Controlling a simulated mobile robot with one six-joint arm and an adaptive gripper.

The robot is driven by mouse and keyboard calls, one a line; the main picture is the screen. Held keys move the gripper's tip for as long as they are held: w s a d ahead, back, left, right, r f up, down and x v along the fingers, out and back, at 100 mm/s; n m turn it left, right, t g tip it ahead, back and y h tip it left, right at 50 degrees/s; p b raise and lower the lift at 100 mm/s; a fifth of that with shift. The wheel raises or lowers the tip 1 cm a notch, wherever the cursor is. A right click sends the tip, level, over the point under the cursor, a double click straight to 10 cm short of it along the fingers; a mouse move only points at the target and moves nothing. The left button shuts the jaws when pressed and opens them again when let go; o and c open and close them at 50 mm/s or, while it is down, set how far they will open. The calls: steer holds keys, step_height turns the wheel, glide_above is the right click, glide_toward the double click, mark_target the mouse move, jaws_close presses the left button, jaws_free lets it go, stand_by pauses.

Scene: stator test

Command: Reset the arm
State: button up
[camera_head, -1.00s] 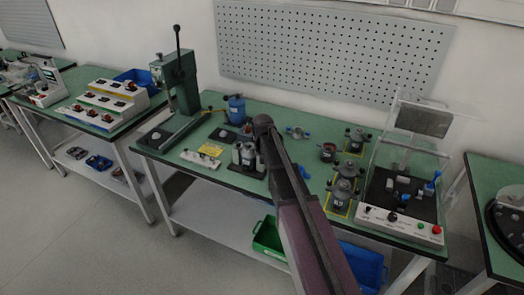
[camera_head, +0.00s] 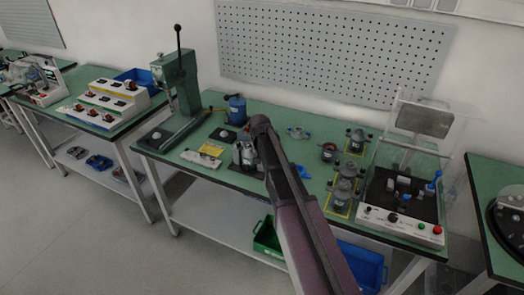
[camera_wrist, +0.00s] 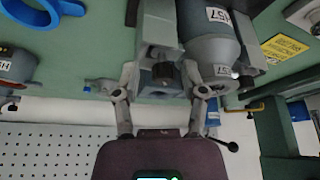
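My arm (camera_head: 295,200) reaches across the middle of the green workbench (camera_head: 285,112) in the head view. My gripper (camera_wrist: 160,75) shows in the wrist view, with its two fingers apart on either side of a dark grey block (camera_wrist: 160,45). I cannot tell whether the fingers press on it. A grey cylindrical motor part (camera_wrist: 207,35) with white number labels lies right beside the block. In the head view the grey parts (camera_head: 246,152) stand at the bench middle, partly hidden by my arm, and the fingertips are too small to read.
A green lever press (camera_head: 180,85) stands left and a clear-covered test station (camera_head: 405,190) right. Several motor parts (camera_head: 345,185) stand between my arm and the station. A blue ring-shaped thing (camera_wrist: 40,15) shows in the wrist view.

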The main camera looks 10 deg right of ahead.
steer(key=shift+r, duration=0.1)
stand_by(0.4)
step_height(320, 180, up, 5)
steer(key=p, duration=0.5)
steer(key=shift+w, duration=0.1)
steer(key=shift+s, duration=0.35)
steer(key=s+f+n+g+y, duration=0.1)
steer(key=s+g, duration=0.3)
steer(key=s, duration=2.4)
steer(key=shift+s+d+f+n, duration=0.2)
steer(key=shift+d+f+n, duration=0.1)
steer(key=shift+n, duration=0.6)
